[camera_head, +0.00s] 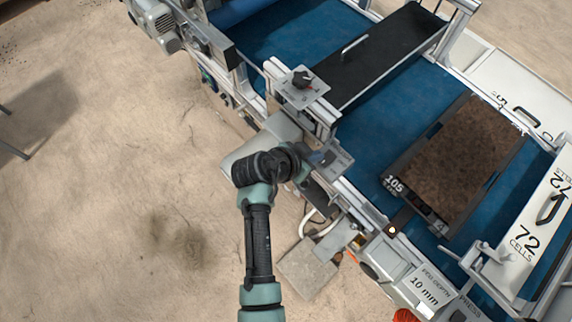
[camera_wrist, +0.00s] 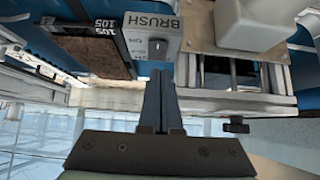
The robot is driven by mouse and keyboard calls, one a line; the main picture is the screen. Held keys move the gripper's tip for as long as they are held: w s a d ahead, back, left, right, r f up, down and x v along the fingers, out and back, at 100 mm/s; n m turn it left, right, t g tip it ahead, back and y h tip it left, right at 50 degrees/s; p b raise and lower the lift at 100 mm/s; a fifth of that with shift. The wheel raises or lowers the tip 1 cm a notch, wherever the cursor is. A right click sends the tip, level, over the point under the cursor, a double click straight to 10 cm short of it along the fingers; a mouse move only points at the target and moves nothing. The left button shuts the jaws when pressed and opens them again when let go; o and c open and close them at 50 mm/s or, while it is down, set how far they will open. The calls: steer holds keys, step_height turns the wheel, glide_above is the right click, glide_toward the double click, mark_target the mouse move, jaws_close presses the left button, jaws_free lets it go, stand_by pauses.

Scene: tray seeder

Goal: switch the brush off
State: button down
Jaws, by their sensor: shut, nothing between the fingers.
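The brush switch panel (camera_wrist: 150,28) is a grey plate lettered BRUSH, at the top centre of the wrist view. A small dark switch knob (camera_wrist: 158,46) is on it, just beyond my fingertips; its setting is too small to tell. My gripper (camera_wrist: 159,73) is shut and empty, its fingers pointing at the panel; I cannot tell whether they touch the knob. In the head view my gripper (camera_head: 321,157) is at the machine's near side, beside the panel (camera_head: 339,161), which my arm partly hides.
A soil-filled tray (camera_head: 396,181) marked 105 lies on the blue belt (camera_head: 372,120). A black cover (camera_head: 385,55) with a handle spans the belt. Another plate with a dark knob (camera_head: 303,80) stands above on the frame.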

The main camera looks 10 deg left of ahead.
steer(key=s+f+b+v, duration=0.1)
steer(key=b+v, duration=0.2)
steer(key=v, duration=0.7)
steer(key=shift+s+a+b, duration=0.2)
steer(key=shift+a+b, duration=0.15)
steer(key=shift+a, duration=0.15)
steer(key=shift+s+a, duration=0.1)
